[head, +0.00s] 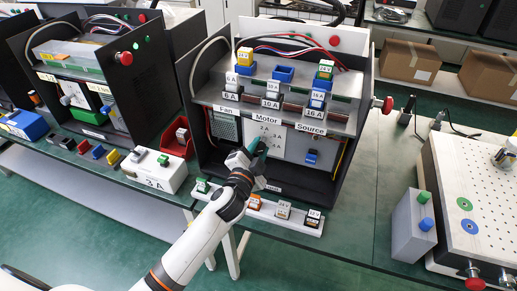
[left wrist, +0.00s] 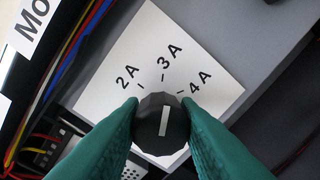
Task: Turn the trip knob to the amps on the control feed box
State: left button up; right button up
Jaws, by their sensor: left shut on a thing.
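The trip knob (left wrist: 162,122) is round and dark with a white pointer line. It sits on a white dial plate (left wrist: 215,85) marked 2A, 3A and 4A, and its pointer is aimed about at the 3A mark. My left gripper (left wrist: 163,125) is shut on the knob, with a green finger on each side. In the head view the gripper (head: 256,150) covers the knob in front of the dial plate (head: 267,131) under the Motor label. A white box marked 3 A (head: 160,180), perhaps the control feed box, stands on the bench to the left. My right gripper is not in view.
The open dark cabinet (head: 345,115) around the dial holds breakers labelled 6 A, 10 A and 16 A. A white strip with small modules (head: 270,215) lies in front. A red bin (head: 178,140) is left, a grey box (head: 412,228) right.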

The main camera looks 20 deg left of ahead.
pick_arm(q)
jog(key=o, duration=1)
jog(key=s, duration=0.4)
jog(key=s+b, duration=0.1)
jog(key=s, duration=0.7)
jog(key=shift+a+r, duration=0.2)
jog(key=shift+a, duration=0.05)
